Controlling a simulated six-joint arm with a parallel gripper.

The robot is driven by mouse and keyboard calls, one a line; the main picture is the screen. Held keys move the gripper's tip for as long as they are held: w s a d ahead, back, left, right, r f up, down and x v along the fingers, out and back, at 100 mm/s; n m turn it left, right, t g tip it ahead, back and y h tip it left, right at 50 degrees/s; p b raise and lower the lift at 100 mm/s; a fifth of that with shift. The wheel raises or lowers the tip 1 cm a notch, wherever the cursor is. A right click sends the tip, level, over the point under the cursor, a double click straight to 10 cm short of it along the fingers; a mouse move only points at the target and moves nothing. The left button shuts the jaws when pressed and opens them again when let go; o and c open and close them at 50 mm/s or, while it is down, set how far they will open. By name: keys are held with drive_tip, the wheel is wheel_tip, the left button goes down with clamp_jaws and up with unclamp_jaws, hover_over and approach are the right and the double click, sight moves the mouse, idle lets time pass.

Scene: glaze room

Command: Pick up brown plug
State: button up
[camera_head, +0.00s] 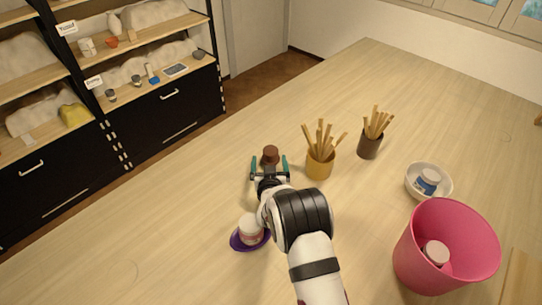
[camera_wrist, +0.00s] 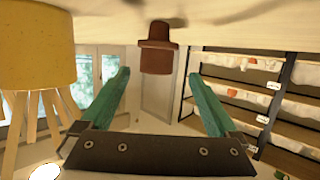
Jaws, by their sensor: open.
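The brown plug (camera_head: 270,154) stands on the wooden table, just beyond my gripper in the head view. My gripper (camera_head: 270,161) is open, with its two teal fingers spread apart. Nothing is held, and I cannot tell whether either finger touches the plug.
A yellow cup of wooden sticks (camera_head: 319,165) stands close right of my gripper; it also shows in the wrist view (camera_wrist: 35,50). A dark cup (camera_head: 369,146), a white bowl (camera_head: 411,193) and a pink bucket (camera_head: 405,262) stand further right. A purple dish (camera_head: 238,243) holds a jar.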

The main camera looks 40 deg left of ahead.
sight(271, 158)
drive_tip(key=x, duration=0.4)
drive_tip(key=shift+w+d+f, duration=0.2)
drive_tip(key=shift+w+f, duration=0.05)
drive_tip(key=shift+f, duration=0.15)
drive_tip(key=c, duration=1.5)
